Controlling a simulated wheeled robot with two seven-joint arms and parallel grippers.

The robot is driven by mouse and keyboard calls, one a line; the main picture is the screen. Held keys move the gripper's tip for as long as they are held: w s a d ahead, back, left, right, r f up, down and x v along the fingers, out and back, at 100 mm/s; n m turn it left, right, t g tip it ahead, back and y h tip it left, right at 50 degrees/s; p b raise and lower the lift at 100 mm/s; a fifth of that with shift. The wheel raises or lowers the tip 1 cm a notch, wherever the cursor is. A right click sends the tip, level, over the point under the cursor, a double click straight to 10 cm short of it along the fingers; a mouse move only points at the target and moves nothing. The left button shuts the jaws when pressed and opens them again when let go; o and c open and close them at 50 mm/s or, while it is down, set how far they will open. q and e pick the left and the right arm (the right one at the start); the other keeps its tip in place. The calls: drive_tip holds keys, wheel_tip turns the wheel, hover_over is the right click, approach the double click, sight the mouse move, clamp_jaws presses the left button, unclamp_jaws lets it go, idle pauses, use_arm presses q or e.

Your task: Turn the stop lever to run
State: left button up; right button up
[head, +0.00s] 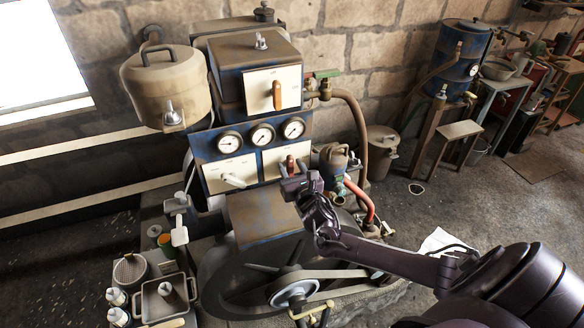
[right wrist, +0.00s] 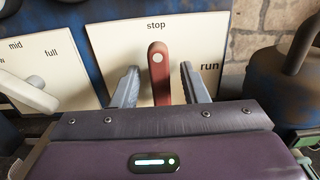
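The stop lever (right wrist: 159,72) is red and stands upright on a white plate (right wrist: 118,50) marked "stop" at the top and "run" at the right. Its upper end is under the word "stop". In the head view the red lever (head: 290,164) shows just above my right gripper (head: 291,172). In the right wrist view my right gripper (right wrist: 158,85) is open, one finger on each side of the lever, with a gap visible on both sides. The lever's lower end is hidden behind the gripper body. My left gripper is not in view.
A second white plate (right wrist: 40,62) with a pale lever and "mid" and "full" marks is at the left. Three gauges (head: 262,135) sit above. A rusty-blue can (head: 334,160) stands close to the right. A flywheel and belt (head: 335,274) lie below.

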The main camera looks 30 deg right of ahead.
clamp_jaws()
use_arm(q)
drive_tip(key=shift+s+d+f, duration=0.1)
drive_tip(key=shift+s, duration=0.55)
use_arm(e)
drive_tip(key=shift+m, duration=0.3)
drive_tip(key=m, duration=0.4)
drive_tip(key=shift+s+d, duration=0.1)
drive_tip(key=shift+d, duration=0.05)
drive_tip(key=m, duration=0.4)
drive_tip(key=shift+d+f, duration=0.1)
drive_tip(key=shift+f, duration=0.05)
use_arm(q)
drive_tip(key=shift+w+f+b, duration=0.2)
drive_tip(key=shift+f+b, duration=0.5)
drive_tip(key=shift+b, duration=0.05)
use_arm(e)
drive_tip(key=m, duration=0.9)
drive_tip(key=shift+d+f, duration=0.15)
drive_tip(key=shift+f, duration=0.15)
drive_tip(key=shift+m, duration=0.4)
